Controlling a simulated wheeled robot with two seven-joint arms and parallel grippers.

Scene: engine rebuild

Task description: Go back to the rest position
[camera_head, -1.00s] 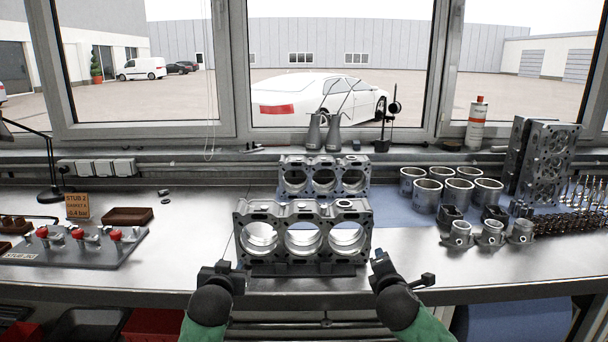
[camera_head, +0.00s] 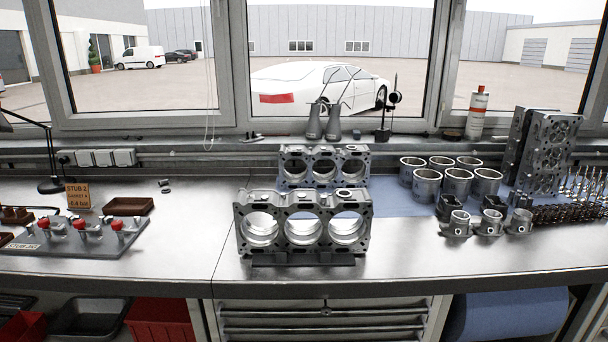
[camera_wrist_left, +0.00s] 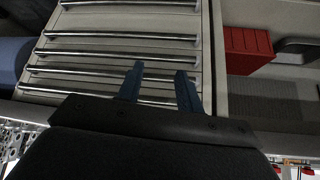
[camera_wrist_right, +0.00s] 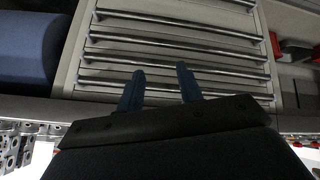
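Neither of my grippers shows in the head view. In the left wrist view my left gripper (camera_wrist_left: 160,88) has its two blue fingers apart with nothing between them. It hangs before the drawer fronts below the bench. In the right wrist view my right gripper (camera_wrist_right: 160,88) also has its blue fingers apart and empty, before the same drawer cabinet (camera_wrist_right: 170,50). The engine block (camera_head: 304,226) stands on the bench near the front edge, with three bores facing me. A second, smaller-looking block (camera_head: 323,167) stands behind it.
The steel bench (camera_head: 410,262) is clear on both sides of the front block. Several cylinder liners (camera_head: 427,186) and small parts stand at right on a blue mat. A panel with red knobs (camera_head: 75,242) lies at left. A red bin (camera_head: 160,320) sits below the bench.

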